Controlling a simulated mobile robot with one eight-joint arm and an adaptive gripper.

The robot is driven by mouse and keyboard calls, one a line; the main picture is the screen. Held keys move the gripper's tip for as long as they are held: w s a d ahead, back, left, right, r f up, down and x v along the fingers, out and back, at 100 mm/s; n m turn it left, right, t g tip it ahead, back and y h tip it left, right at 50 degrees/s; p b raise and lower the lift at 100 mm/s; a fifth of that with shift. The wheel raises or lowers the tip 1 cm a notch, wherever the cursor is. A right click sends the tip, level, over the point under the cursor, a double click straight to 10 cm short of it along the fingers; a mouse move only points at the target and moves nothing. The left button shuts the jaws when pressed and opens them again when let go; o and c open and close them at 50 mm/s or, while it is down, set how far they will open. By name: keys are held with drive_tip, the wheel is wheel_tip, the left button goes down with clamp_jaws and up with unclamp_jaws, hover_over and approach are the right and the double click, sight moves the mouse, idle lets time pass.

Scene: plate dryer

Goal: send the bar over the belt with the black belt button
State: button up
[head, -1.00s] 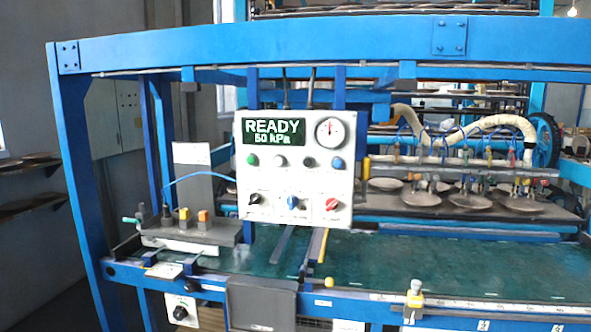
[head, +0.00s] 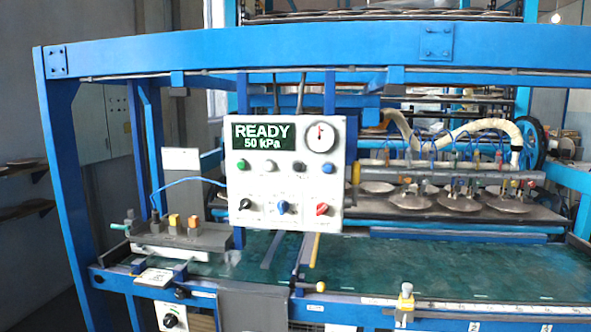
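The white control panel (head: 330,215) hangs over the green belt (head: 440,265), with a display that reads READY and 50 kPa. Its upper row has a green, a white, a black and a blue button. The black button (head: 298,167) is third from the left. A black knob (head: 244,204), a blue knob and a red knob sit below. The bar (head: 470,174) with several suction cups is at the right, over round plates (head: 408,200) on a dark tray behind the belt. My gripper is in neither frame.
A blue beam (head: 300,50) crosses above the panel and a blue post (head: 70,180) stands at the left.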

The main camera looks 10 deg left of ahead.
idle(0.3)
clamp_jaws()
idle(1.1)
